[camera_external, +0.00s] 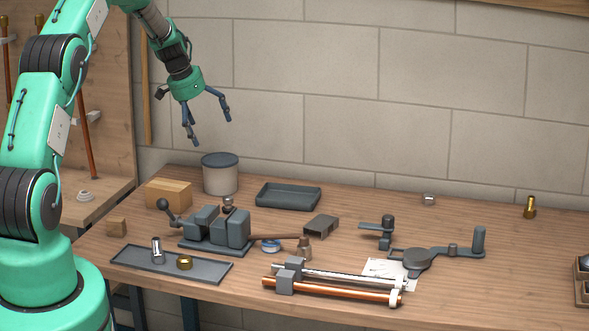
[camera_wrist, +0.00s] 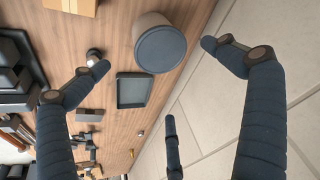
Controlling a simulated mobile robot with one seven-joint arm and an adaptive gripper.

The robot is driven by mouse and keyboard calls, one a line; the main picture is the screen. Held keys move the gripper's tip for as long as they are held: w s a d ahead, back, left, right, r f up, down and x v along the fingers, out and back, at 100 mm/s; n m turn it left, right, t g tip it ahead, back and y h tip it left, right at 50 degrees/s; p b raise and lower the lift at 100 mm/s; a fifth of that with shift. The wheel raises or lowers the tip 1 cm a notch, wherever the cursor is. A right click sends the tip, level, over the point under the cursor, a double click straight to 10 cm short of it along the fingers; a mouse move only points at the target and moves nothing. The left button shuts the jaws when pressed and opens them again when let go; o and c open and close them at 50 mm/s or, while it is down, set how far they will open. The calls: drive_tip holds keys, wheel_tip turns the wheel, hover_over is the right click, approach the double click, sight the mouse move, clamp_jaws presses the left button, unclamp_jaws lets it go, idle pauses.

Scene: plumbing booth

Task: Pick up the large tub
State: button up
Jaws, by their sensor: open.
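The large tub (camera_external: 220,177) is a light beige cylinder with a dark blue-grey lid. It stands upright at the back left of the wooden workbench, near the wall. In the wrist view the tub (camera_wrist: 158,45) shows at the upper middle, lid toward the camera, between the spread fingers. My gripper (camera_external: 209,130) hangs above the tub and a little to its left, fingers pointing down, open and empty. Its dark fingers also show spread in the wrist view (camera_wrist: 165,75). Nothing touches the tub.
A wooden block (camera_external: 168,194) stands left of the tub and a dark shallow tray (camera_external: 288,197) to its right. A grey vise (camera_external: 214,230) is in front. Several pipes (camera_external: 335,287) and a pipe bender (camera_external: 440,254) lie farther right. The block wall (camera_external: 330,130) is close behind.

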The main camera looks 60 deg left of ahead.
sight(219, 159)
drive_tip(key=x, duration=0.8)
drive_tip(key=shift+d, duration=0.1)
drive_tip(key=shift+w+f, duration=0.1)
drive_tip(key=shift+f, duration=0.15)
drive_tip(key=shift+f, duration=0.15)
drive_tip(key=shift+x, duration=2.5)
drive_tip(key=shift+a, duration=0.25)
drive_tip(key=c, duration=1.5)
drive_tip(key=shift+o, duration=0.2)
